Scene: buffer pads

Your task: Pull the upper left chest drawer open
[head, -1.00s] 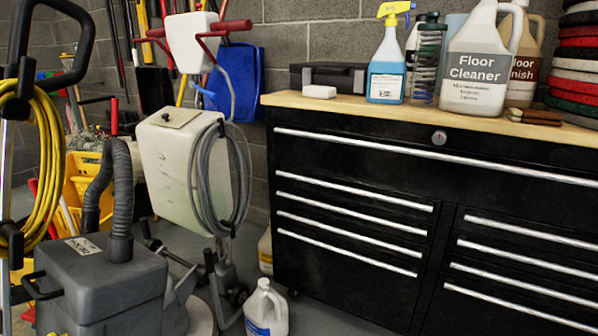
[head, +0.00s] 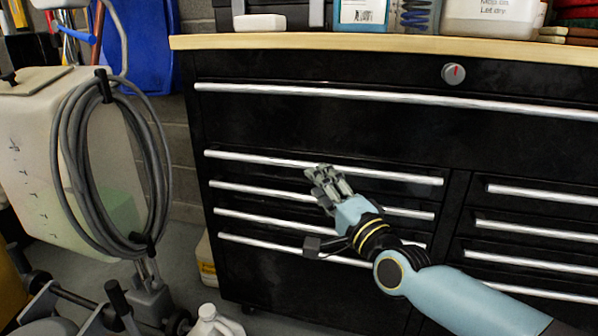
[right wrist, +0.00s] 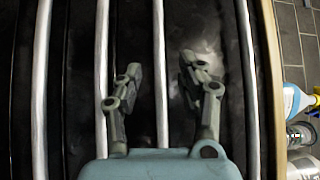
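The black tool chest (head: 310,265) has a wide top drawer with a long silver handle (head: 400,97). Below it on the left is a stack of narrower drawers. The upper left drawer's silver handle (head: 270,160) runs across the stack's top, and the drawer looks closed. My right gripper (head: 320,174) is in front of this handle and hides part of it. In the right wrist view the gripper (right wrist: 158,72) is open, with the upper left handle (right wrist: 160,110) passing between its fingers. I cannot tell whether they touch it. My left gripper is not in view.
The wooden top (head: 380,43) holds bottles and a white block (head: 259,23). A pale tank with a coiled grey hose (head: 70,160) stands left of the chest. A white jug (head: 208,322) is on the floor at the chest's lower left. Right-hand drawers (head: 545,194) are closed.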

